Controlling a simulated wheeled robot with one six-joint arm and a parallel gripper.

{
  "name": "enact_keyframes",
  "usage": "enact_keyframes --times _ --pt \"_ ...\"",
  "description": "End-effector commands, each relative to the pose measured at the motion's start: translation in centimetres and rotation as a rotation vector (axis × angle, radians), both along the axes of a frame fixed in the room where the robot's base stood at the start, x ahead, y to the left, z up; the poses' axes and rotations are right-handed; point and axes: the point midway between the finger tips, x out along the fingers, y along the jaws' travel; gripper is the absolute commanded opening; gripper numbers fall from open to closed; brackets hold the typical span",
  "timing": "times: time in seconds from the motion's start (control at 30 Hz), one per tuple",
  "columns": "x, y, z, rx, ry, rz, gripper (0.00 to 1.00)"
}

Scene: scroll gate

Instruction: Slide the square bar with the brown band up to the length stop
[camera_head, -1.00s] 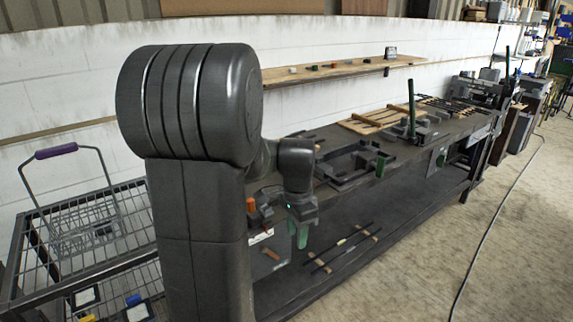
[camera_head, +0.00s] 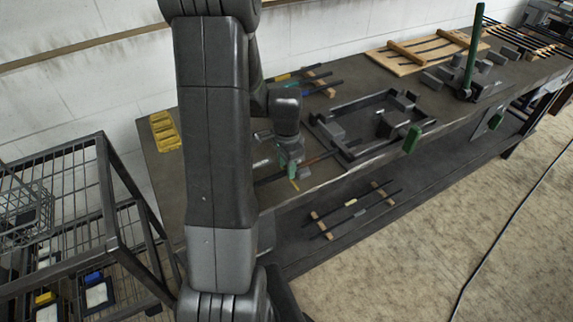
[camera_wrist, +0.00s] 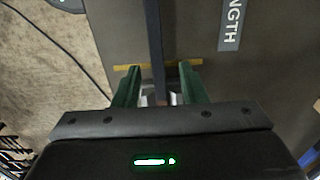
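My gripper (camera_head: 290,172) points down over this bar. In the wrist view my gripper (camera_wrist: 160,72) has its two green fingers on either side of a dark bar (camera_wrist: 154,35), with gaps visible between fingers and bar, so it looks open. The brown band is not clear in the wrist view. A grey plate with a label ending in "NGTH" (camera_wrist: 231,22) lies right of the bar. I cannot clearly make out the length stop.
A yellow strip (camera_wrist: 208,62) crosses under the bar. A dark frame (camera_head: 345,146) with grey blocks and a green handle (camera_head: 411,140) stands to the right on the bench. Spare bars (camera_head: 352,207) lie on the lower shelf. A wire rack (camera_head: 75,210) stands left.

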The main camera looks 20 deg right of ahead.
Motion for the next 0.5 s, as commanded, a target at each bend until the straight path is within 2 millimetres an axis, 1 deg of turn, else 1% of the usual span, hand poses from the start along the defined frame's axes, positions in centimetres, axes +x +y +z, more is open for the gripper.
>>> enact_keyframes --times 0.1,0.37,0.5 --pt "-0.01 0.01 -0.45 0.000 0.000 0.000 0.38" --pt "-0.01 0.00 -0.51 0.000 0.000 0.000 0.38" --pt "-0.01 0.00 -0.50 0.000 0.000 0.000 0.11"
